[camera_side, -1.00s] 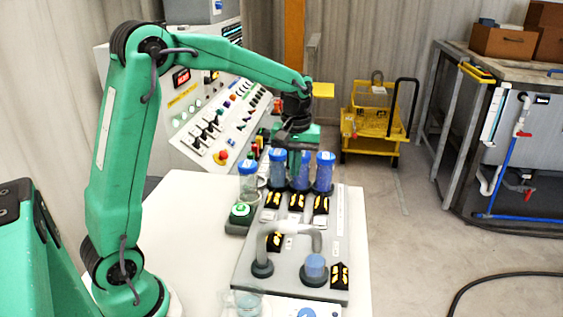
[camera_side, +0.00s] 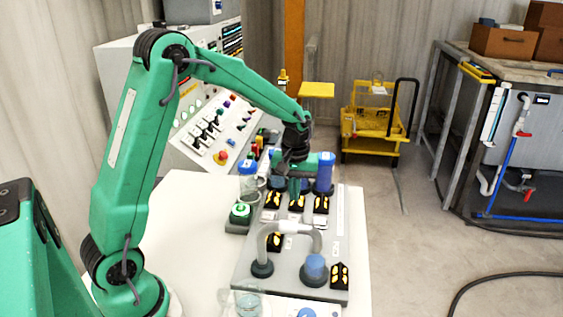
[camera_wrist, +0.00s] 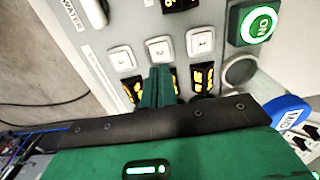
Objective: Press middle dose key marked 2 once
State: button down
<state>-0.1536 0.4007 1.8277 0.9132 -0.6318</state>
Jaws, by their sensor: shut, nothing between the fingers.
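The dose panel (camera_wrist: 110,80) carries a row of three white square keys in the wrist view. The middle key (camera_wrist: 160,48) lies between the left key (camera_wrist: 122,60) and the right key (camera_wrist: 201,41); its mark is too small to read surely. My gripper (camera_wrist: 157,73) is shut and empty, its green fingertips at the near edge of the middle key and hiding most of the display below it. Contact cannot be told. In the side view my gripper (camera_side: 294,192) points down over the middle display (camera_side: 297,202), with small keys below.
A blue-capped cylinder (camera_side: 325,172) stands close right of my gripper, another (camera_side: 248,180) to its left. The green ON button (camera_side: 240,210) sits at the panel's left. A grey pipe arch (camera_side: 290,230) rises nearer the front.

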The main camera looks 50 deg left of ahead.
aim_at(293, 219)
jog(key=shift+f, duration=3.15)
jog(key=shift+s+f, duration=0.1)
jog(key=shift+f, duration=1.1)
jog(key=shift+r, duration=0.1)
notch_tip(293, 219, up, 15)
jog(key=shift+w+r, duration=0.15)
jog(key=shift+w, duration=0.25)
